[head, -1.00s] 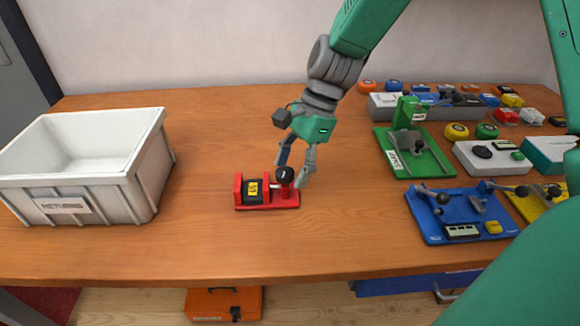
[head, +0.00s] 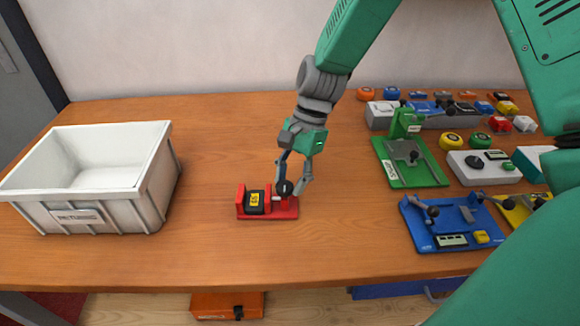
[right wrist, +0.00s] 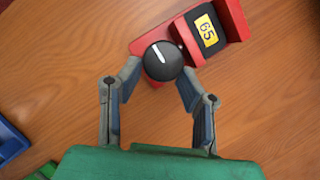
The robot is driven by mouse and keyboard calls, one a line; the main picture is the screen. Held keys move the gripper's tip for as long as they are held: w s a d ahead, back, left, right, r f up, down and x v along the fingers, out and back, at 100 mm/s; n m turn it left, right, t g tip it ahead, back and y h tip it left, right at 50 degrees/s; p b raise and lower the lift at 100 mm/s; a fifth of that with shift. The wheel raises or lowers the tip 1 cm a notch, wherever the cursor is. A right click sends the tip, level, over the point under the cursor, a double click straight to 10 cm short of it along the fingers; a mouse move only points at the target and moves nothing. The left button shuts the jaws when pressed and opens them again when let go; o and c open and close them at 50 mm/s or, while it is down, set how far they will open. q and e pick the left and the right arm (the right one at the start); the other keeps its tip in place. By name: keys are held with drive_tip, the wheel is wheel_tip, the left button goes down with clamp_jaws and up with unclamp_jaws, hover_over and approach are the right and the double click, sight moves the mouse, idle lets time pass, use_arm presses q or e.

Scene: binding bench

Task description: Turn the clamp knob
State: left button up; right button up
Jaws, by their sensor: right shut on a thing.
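The red clamp (head: 268,214) sits on the wooden table in the middle of the head view, holding a black block (head: 257,201) with a yellow label. The label reads 65 in the right wrist view (right wrist: 208,30). The round black clamp knob (head: 284,188) is at the clamp's right end; in the right wrist view its top (right wrist: 163,61) shows a white pointer line. My right gripper (head: 292,181) comes down from above, its two fingers closed on opposite sides of the knob. My left gripper is not in view.
A white returns bin (head: 140,207) stands at the left. A green fixture (head: 412,160), a blue fixture (head: 452,222) and several small devices fill the right side. The table around the red clamp is clear. A green arm part of mine covers the right edge.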

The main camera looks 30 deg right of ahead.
drive_tip(key=n+p, duration=0.2)
drive_tip(key=a+n+g+p, duration=0.1)
drive_tip(key=p, duration=0.1)
drive_tip(key=shift+w+a+r+n+h, duration=0.1)
drive_tip(key=shift+a+r+n+h, duration=0.2)
drive_tip(key=shift+r+n+h, duration=0.1)
drive_tip(key=shift+n+g+p, duration=0.5)
drive_tip(key=shift+n+p, duration=0.45)
drive_tip(key=shift+n, duration=0.05)
drive_tip(key=n+p, duration=0.1)
drive_tip(key=d+n+g+h+p, duration=0.1)
drive_tip(key=n, duration=0.1)
drive_tip(key=shift+f+n, duration=0.2)
drive_tip(key=shift+n, duration=0.1)
drive_tip(key=n+h+p, duration=0.1)
drive_tip(key=n, duration=0.1)
drive_tip(key=n+h+p, duration=0.1)
drive_tip(key=n, duration=0.1)
drive_tip(key=shift+a+g, duration=0.3)
drive_tip(key=shift+a, duration=0.1)
drive_tip(key=shift+f+n+h+p, duration=0.1)
drive_tip(key=shift+n+h+p, duration=0.65)
drive_tip(key=shift+n, duration=1.55)
drive_tip(key=o, duration=1.1)
drive_tip(key=shift+o, duration=0.2)
